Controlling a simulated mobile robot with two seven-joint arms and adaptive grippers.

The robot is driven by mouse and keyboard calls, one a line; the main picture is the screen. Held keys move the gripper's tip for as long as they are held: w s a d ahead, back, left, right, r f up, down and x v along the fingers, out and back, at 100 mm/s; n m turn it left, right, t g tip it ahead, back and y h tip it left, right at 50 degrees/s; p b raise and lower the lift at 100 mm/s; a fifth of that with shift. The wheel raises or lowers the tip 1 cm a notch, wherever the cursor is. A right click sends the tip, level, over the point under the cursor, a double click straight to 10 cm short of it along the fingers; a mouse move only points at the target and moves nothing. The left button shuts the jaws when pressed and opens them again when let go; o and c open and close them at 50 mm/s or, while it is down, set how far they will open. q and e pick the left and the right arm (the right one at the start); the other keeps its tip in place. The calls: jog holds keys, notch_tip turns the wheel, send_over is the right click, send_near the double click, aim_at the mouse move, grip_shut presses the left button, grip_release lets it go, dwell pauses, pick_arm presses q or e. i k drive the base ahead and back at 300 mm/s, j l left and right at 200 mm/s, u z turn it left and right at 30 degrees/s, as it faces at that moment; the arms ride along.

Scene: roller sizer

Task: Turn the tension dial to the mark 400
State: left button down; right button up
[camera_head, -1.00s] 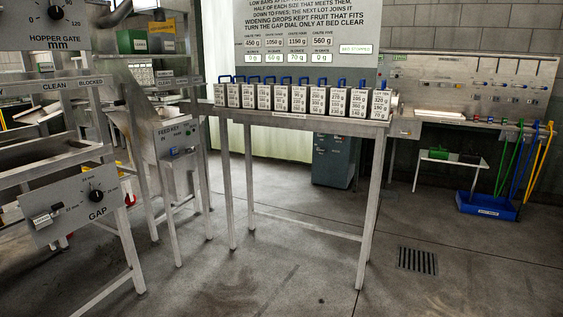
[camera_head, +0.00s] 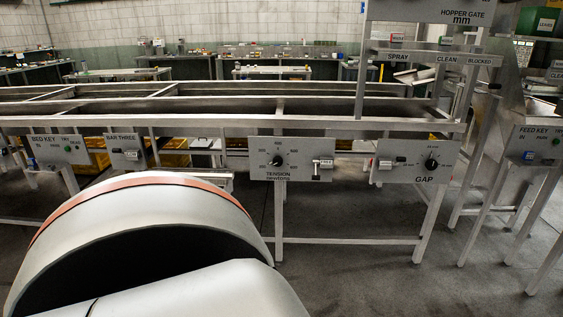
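The tension dial (camera_head: 277,160) is a small black round knob on a light metal panel (camera_head: 259,173) marked TENSION, in the middle of the head view. Small numbers stand around the knob; they and the pointer's exact reading are too small to read surely. A small lever or switch (camera_head: 323,164) sits at the right of the same panel. A large pale arm link of mine with an orange band fills the lower left. Neither gripper is in view, and nothing touches the dial.
The GAP panel (camera_head: 402,175) with its black knob (camera_head: 431,164) is right of the tension panel. The BAR THREE panel (camera_head: 112,157) and BED KEY panel (camera_head: 46,146) are left. A long metal frame (camera_head: 330,125) runs above. Floor in front (camera_head: 345,275) is clear.

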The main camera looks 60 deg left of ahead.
aim_at(277, 161)
jog(key=u, duration=2.05)
